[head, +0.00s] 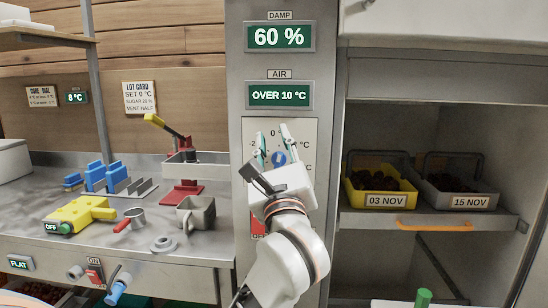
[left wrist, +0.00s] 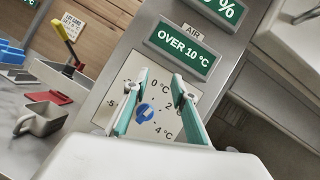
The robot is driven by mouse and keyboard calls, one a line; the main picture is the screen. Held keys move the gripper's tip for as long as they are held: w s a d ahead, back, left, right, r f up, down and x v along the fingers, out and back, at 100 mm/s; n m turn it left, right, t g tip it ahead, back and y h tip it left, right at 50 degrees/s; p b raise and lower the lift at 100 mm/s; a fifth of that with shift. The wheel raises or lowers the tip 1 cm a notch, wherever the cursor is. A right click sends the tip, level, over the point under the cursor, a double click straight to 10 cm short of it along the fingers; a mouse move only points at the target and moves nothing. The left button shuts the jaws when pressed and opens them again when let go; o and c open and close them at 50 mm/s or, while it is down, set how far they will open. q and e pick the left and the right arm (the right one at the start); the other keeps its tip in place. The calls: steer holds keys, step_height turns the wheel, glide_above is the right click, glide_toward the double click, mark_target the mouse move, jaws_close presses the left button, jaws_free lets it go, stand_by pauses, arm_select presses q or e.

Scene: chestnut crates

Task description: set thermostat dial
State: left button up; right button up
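The thermostat dial is a blue knob (head: 279,159) on a pale scale plate (head: 304,138) on the steel column. In the left wrist view the knob (left wrist: 145,113) sits among marks including 0 °C, 2 and 4 °C; I cannot tell exactly where it points. My left gripper (head: 275,146) is open in front of the plate. In the left wrist view its teal fingers (left wrist: 160,98) stand on either side of the knob, with gaps visible; whether they touch it is unclear. The AIR display (head: 279,95) reads OVER 10 °C. My right gripper is out of view.
The lot card (head: 140,98) says SET 0 °C. The DAMP display (head: 280,37) reads 60 %. Crates (head: 382,201) stand on the right shelf.

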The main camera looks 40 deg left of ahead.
mark_target(278, 162)
arm_select(q)
steer(key=s+d+f+m+t+h+p, duration=0.25)
steer(key=f+m+h, duration=0.25)
steer(key=f+m, duration=0.45)
steer(key=shift+m+t, duration=0.45)
steer(key=x, duration=0.7)
steer(key=shift+a+r, duration=0.3)
steer(key=shift+a, duration=0.1)
steer(key=c, duration=0.7)
